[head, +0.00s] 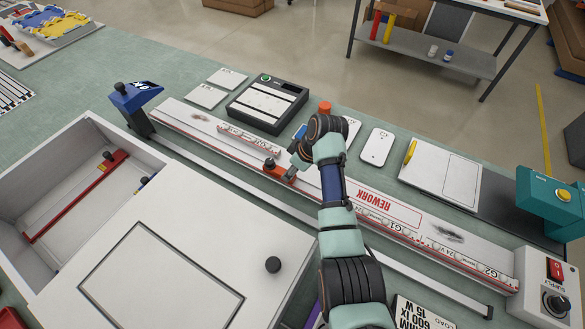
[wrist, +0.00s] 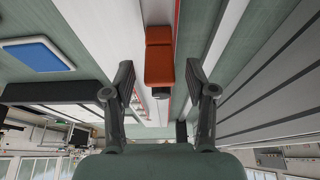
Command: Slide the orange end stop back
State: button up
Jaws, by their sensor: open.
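The orange end stop (head: 280,172), a small block with a dark knob, sits on the long white strip near its middle. My gripper (head: 296,166) is just beside it and partly covers its right side. In the wrist view the end stop (wrist: 159,62) appears as an orange-red block between and ahead of the fingertips of my gripper (wrist: 160,78). The fingers are apart, with a visible gap on each side of the block. The contact between the block and the strip is hard to make out.
A blue device (head: 134,95) stands at the strip's left end and a white supply box (head: 548,288) at its right end. A large white box (head: 160,262) lies in front. Behind are a black-framed panel (head: 268,104), white cards and a clipboard (head: 440,172).

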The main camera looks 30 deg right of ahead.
jog(key=v, duration=1.1)
jog(key=shift+r, duration=0.3)
jog(key=shift+s, duration=0.15)
jog(key=a+r+m+t+h+p, duration=0.2)
jog(key=a+r+m+t+p, duration=0.15)
jog(key=a+r+p, duration=1.45)
jog(key=s+a+r+m+t+p, duration=0.1)
jog(key=s+a+r+t+p, duration=0.1)
jog(key=s+a+r+p, duration=0.2)
jog(key=s+a+r+m+t+p, duration=0.1)
jog(key=s+a+r+t+p, duration=0.2)
jog(key=r, duration=0.9)
jog(key=s+a+p, duration=0.2)
jog(key=s+p, duration=0.2)
jog(key=p, duration=0.1)
jog(key=shift+s+a+r, duration=0.3)
jog(key=shift+s, duration=0.1)
